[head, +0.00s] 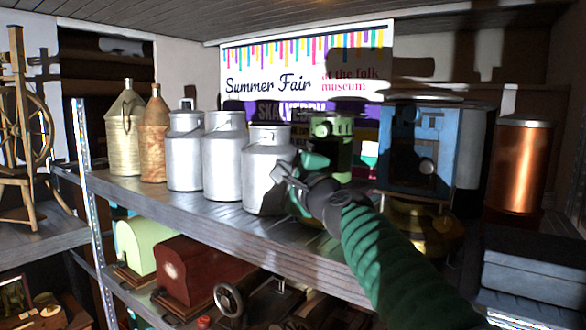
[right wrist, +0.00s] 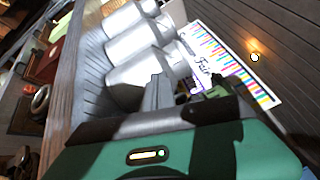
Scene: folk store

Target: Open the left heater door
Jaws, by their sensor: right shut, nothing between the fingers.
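A green heater (head: 341,128) stands on the upper shelf, right of the milk cans. My right gripper and wrist cover its lower front, so I cannot make out its door. A blue heater (head: 400,122) with a round knob stands to its right. My right gripper (head: 285,174) is in front of the green heater's left side, by the rightmost milk can; I cannot tell whether it touches either. It is shut and empty. In the right wrist view the fingers (right wrist: 188,92) point towards the cans and banner. My left gripper is out of view.
Several metal milk cans (head: 222,158) and two tall bottles (head: 126,135) line the upper shelf (head: 190,204). A copper cylinder (head: 520,165) stands at the right, above a grey box (head: 535,268). A Summer Fair banner (head: 300,75) hangs behind. A dark red machine (head: 200,270) sits below.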

